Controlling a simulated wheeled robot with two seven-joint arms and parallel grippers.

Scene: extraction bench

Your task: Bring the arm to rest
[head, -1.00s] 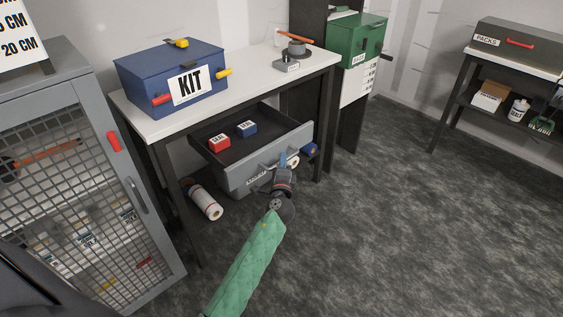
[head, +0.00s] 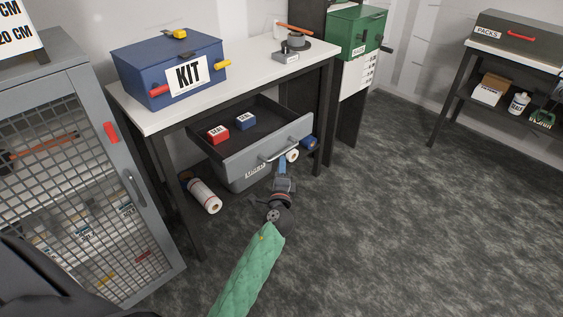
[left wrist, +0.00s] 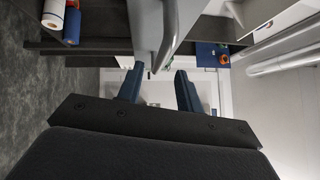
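My left arm, in a green quilted sleeve (head: 247,272), reaches in from the bottom of the head view. Its left gripper (head: 283,160) is just below the bar handle (head: 280,150) of a pulled-out grey drawer (head: 240,165). In the left wrist view, the two blue fingers of the left gripper (left wrist: 160,85) stand apart with nothing held between them. The grey drawer handle (left wrist: 170,35) shows close beyond the fingertips; whether they touch cannot be told. My right gripper is in neither view.
The drawer holds a red box (head: 217,134) and a blue box (head: 245,121). A white-topped table (head: 250,75) carries a blue KIT box (head: 150,65). A mesh-door cabinet (head: 75,185) stands left. A paper roll (head: 205,196) lies below. Floor at right (head: 420,230) is clear.

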